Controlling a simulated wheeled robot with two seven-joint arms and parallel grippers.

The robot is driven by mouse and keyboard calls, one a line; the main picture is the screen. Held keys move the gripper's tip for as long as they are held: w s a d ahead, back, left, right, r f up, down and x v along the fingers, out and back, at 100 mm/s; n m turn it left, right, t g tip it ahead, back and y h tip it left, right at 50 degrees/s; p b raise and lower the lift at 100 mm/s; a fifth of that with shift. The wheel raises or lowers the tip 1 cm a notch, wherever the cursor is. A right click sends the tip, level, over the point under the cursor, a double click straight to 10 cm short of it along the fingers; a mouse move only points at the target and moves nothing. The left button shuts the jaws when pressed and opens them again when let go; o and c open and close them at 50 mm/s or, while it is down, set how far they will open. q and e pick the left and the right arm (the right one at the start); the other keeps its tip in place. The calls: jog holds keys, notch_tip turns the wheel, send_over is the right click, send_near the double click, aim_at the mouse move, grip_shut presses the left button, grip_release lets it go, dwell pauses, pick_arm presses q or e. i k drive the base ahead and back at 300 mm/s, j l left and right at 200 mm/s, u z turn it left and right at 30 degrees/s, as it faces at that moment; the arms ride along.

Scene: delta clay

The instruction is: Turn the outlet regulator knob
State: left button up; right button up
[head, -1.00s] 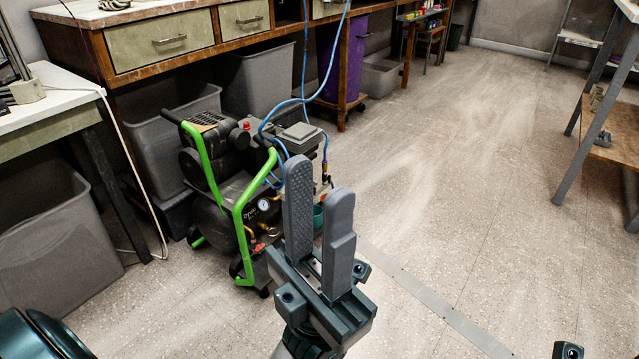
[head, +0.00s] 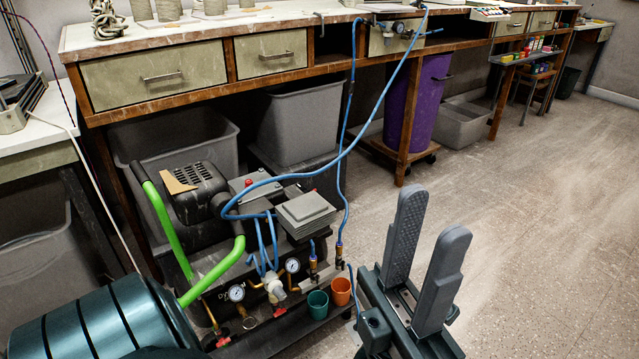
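The air compressor (head: 200,200), with a green tube frame and dark body, stands on the floor below the bench. On its front are two round gauges (head: 236,293) (head: 292,265) with a pale knob-like regulator part (head: 272,287) between them. Red-handled valves (head: 222,341) sit low by the gauges. Which part is the outlet regulator knob is hard to tell at this size.
Blue hoses (head: 345,150) run from the compressor up to the bench (head: 200,50). A green cup (head: 318,303) and an orange cup (head: 341,291) are by the compressor's front right. Grey bins and a purple bin (head: 420,105) stand under the bench. Floor at right is clear.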

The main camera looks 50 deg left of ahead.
aim_at(280, 294)
jog(key=i, duration=1.6)
jog(key=u, duration=3.9)
